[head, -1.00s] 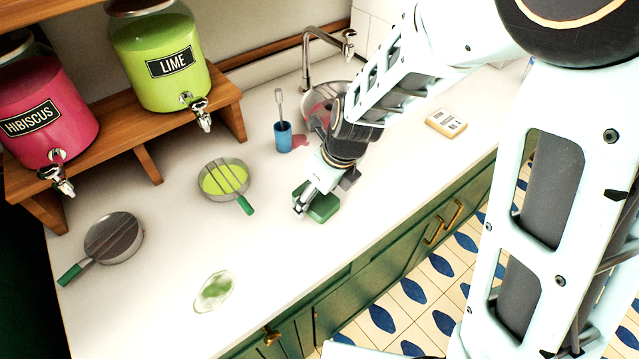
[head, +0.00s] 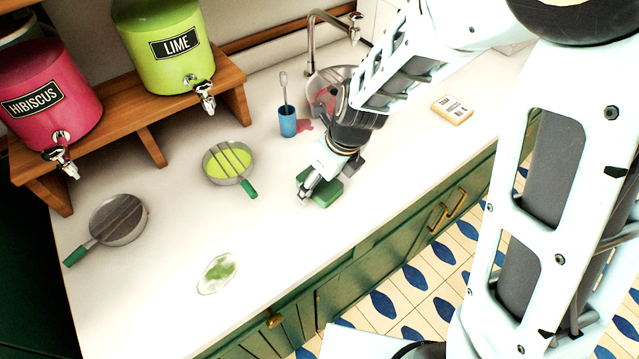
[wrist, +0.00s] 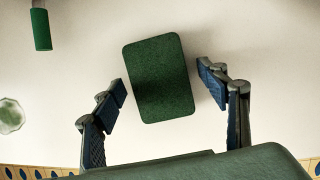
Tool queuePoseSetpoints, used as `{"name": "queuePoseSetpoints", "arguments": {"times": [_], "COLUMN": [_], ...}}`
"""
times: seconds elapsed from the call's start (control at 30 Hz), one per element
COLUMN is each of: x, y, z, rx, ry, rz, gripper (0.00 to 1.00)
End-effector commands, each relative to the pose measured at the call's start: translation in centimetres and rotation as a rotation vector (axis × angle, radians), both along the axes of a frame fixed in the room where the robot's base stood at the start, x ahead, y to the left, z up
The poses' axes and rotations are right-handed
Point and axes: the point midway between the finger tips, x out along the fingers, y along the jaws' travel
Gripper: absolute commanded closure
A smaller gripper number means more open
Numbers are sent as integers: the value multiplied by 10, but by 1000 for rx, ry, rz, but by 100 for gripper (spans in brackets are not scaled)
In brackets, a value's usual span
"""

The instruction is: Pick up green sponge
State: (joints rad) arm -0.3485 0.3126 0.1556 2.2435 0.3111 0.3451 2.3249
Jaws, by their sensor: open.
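The green sponge (head: 327,190) lies flat on the white counter near its front edge. In the wrist view the sponge (wrist: 159,78) is a dark green rounded block, slightly tilted in the picture. My gripper (wrist: 163,90) is open, with one finger on each side of the sponge and a visible gap on both sides. In the head view my gripper (head: 328,180) is over the sponge and hides part of it. I cannot tell how far the fingertips are above the counter.
A strainer pan (head: 228,163) with green liquid and a covered pan (head: 118,220) stand to the left. A blue cup (head: 287,122) with a brush, a sink (head: 333,82) and a yellow-edged box (head: 452,110) are near.

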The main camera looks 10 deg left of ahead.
Motion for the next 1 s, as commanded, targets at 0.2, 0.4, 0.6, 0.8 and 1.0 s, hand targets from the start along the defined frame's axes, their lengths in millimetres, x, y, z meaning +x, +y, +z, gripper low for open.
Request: {"name": "queuePoseSetpoints", "arguments": {"times": [0.2, 0.4, 0.6, 0.8, 1.0], "x": [0, 0, 0, 1, 6], "y": [0, 0, 0, 0, -5], "z": [0, 0, 0, 5, 22], "rx": [0, 0, 0, 1, 1], "ry": [0, 0, 0, 0, -1], "rz": [0, 0, 0, -2, -1], "gripper": [50, 62, 62, 62, 62]}}
